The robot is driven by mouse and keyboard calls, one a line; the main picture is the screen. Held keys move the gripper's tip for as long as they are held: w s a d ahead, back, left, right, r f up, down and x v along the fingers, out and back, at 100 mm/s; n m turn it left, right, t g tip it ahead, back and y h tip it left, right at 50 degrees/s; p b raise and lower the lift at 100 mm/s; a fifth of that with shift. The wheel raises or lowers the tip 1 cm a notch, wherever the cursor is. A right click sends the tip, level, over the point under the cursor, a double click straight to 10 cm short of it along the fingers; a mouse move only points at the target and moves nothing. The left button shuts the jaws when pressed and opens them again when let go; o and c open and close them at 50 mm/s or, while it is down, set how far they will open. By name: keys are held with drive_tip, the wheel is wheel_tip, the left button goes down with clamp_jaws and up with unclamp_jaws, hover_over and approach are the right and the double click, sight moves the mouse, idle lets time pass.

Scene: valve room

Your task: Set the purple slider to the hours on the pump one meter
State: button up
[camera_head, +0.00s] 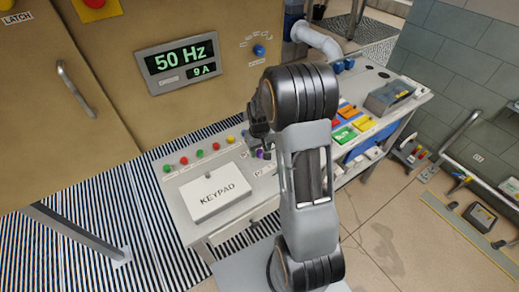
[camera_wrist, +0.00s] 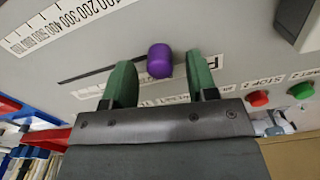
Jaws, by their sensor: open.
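The purple slider (camera_wrist: 160,61) is a rounded knob at one end of a dark slot (camera_wrist: 88,74) in the wrist view. A white scale (camera_wrist: 62,24) with printed hundreds runs beside the slot. My gripper (camera_wrist: 159,66) has its two green fingers apart, one on each side of the purple knob, with a gap to each. In the head view a small purple spot (camera_head: 266,155) shows beside my gripper (camera_head: 262,140), partly hidden by my arm. I cannot make out an hours meter labelled pump one in either view.
A display (camera_head: 182,63) reads 50 Hz and 9 A. A keypad cover (camera_head: 218,194) and several red and green buttons (camera_head: 200,153) are on the console. Red (camera_wrist: 258,98) and green (camera_wrist: 302,91) buttons lie right of my fingers. Colored blocks (camera_head: 345,132) and a grey box (camera_head: 390,95) are further right.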

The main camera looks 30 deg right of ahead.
drive_tip(key=shift+f, duration=0.25)
clamp_jaws()
idle(0.4)
